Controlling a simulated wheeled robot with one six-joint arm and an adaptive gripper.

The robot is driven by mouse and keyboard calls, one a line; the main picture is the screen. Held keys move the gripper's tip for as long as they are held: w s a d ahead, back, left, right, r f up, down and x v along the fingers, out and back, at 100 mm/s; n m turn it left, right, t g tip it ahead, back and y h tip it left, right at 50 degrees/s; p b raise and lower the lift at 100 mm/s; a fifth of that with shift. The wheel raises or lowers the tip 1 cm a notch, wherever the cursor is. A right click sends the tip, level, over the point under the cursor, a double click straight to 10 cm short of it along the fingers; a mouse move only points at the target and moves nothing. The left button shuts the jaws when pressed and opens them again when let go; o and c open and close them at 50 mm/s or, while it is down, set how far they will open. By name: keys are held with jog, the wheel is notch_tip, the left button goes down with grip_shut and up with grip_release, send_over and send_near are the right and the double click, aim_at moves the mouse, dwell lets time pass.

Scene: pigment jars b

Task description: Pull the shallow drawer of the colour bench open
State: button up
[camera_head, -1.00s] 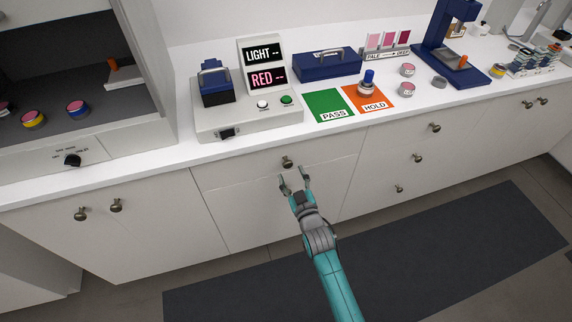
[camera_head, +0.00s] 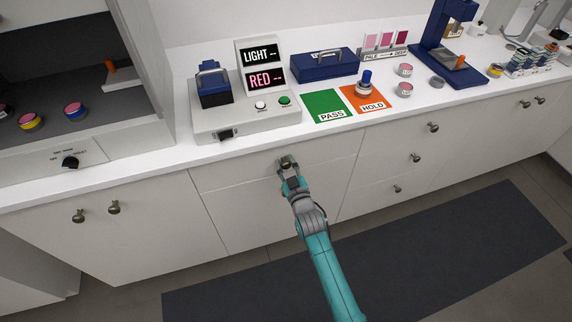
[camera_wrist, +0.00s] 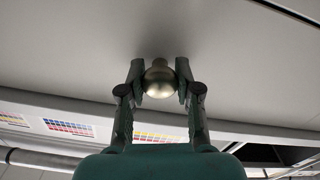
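The shallow drawer (camera_head: 235,177) is the thin white front just under the counter edge, below the display unit. Its front looks flush with the bench, so it stands closed. Its round metal knob (camera_wrist: 159,80) sits between my two fingertips in the wrist view. My gripper (camera_head: 288,164) is at the knob in the head view, with a finger on each side. The finger pads (camera_wrist: 181,80) appear to touch the knob's sides, so the gripper is shut on it. The fingers partly hide the knob in the head view.
Other knobbed drawers (camera_head: 405,140) lie to the right. The floor before the bench, with a dark mat (camera_head: 430,245), is clear.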

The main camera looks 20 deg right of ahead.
grip_shut()
jog(key=s, duration=3.6)
jog(key=shift+s, duration=0.3)
jog(key=o, duration=1.1)
grip_release()
jog(key=s, duration=1.2)
